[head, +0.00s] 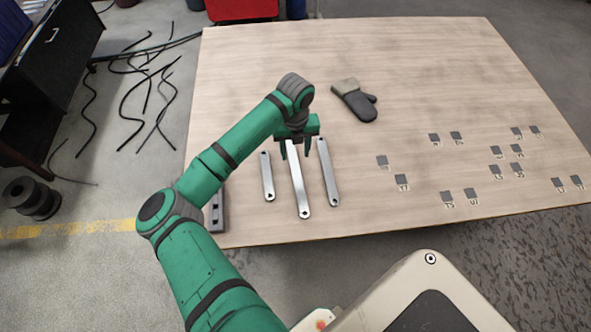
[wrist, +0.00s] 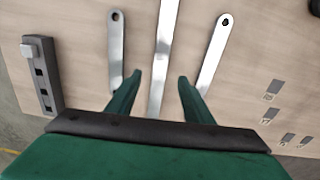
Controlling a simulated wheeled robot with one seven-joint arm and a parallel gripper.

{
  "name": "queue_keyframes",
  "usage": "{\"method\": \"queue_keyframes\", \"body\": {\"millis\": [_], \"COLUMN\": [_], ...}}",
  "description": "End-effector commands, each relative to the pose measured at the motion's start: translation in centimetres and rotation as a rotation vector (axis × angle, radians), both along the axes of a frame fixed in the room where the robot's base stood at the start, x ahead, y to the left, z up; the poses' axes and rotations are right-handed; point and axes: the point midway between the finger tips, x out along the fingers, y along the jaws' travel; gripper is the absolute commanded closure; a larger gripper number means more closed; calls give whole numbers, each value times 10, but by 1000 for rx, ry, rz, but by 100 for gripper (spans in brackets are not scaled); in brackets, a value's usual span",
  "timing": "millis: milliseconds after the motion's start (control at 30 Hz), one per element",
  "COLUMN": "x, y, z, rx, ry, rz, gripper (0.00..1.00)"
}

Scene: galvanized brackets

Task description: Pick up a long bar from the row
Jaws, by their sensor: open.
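Three flat silver bars lie side by side on the table: a short bar (head: 267,178) at left, a longer middle bar (head: 299,185), and a long bar (head: 329,175) at right. Each has a hole near its near end in the head view. My gripper (head: 297,149) is open over the far part of the middle bar, which it partly hides. In the wrist view, the middle bar (wrist: 163,40) runs between the fingers of my gripper (wrist: 160,76), one on each side. The short bar (wrist: 115,50) and right bar (wrist: 214,55) lie outside the fingers.
A dark slotted block (wrist: 42,80) lies on the wooden table (head: 255,70) left of the bars. Several small dark squares (head: 447,198) are spread at right. The table between bars and squares is clear.

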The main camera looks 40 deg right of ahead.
Motion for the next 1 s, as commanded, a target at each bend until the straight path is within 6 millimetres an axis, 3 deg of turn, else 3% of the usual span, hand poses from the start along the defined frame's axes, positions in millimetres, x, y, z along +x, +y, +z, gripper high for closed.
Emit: {"method": "queue_keyframes", "body": {"millis": [200, 467, 733, 1000], "x": [0, -1, -2, -2], "y": [0, 0, 1, 0], "z": [-33, -50, -86, -92], "rx": [0, -1, -1, -4], "ry": [1, 2, 2, 0], "rz": [4, 3, 3, 2], "gripper": [53, 53, 53, 53]}}
